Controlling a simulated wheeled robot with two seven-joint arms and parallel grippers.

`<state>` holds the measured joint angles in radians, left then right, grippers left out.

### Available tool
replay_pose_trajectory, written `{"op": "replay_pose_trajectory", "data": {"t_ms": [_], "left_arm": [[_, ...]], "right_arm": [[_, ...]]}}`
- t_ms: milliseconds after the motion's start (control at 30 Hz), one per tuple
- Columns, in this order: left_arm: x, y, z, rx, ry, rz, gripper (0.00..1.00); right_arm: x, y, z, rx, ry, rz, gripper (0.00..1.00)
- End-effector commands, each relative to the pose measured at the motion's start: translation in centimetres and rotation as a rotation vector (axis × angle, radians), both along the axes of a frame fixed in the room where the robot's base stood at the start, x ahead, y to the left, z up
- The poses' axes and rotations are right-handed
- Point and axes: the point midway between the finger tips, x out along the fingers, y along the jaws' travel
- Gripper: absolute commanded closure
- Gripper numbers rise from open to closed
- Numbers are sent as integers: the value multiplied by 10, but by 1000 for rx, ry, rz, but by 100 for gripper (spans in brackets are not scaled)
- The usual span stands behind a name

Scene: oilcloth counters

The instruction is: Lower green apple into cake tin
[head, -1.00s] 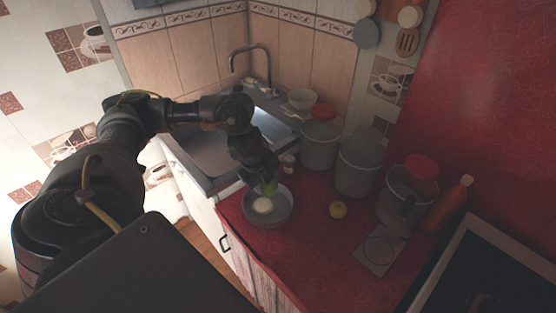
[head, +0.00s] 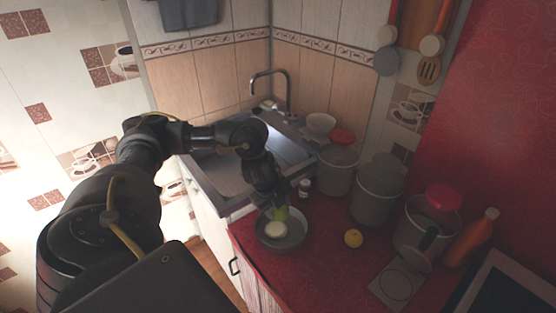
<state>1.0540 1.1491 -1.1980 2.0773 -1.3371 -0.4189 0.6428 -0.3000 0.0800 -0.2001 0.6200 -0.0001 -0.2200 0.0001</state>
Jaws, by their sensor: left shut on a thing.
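The green apple (head: 281,213) shows at the tip of my left gripper (head: 278,207), which is shut on it. The gripper points down over the grey round cake tin (head: 296,240), and the apple is over the back part of the tin. I cannot tell whether the apple touches the tin's floor. A pale round thing (head: 275,230) lies in the tin, in front of the apple. The fingertips are small and partly hidden by the wrist. My right gripper is not in view.
The tin stands on the red counter (head: 318,270) near its left edge, beside the sink (head: 225,180). A yellow fruit (head: 353,238) lies to the right. Several grey pots (head: 377,195) line the wall.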

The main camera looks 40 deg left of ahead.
Motion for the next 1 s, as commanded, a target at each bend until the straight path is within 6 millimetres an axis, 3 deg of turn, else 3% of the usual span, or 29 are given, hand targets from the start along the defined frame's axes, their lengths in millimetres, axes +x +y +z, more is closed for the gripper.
{"op": "replay_pose_trajectory", "data": {"t_ms": [700, 1000], "left_arm": [[0, 0, -32, 0, 1, 1, 74], [0, 0, -35, 0, -1, 0, 74]], "right_arm": [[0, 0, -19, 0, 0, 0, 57], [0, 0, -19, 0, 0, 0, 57]]}}
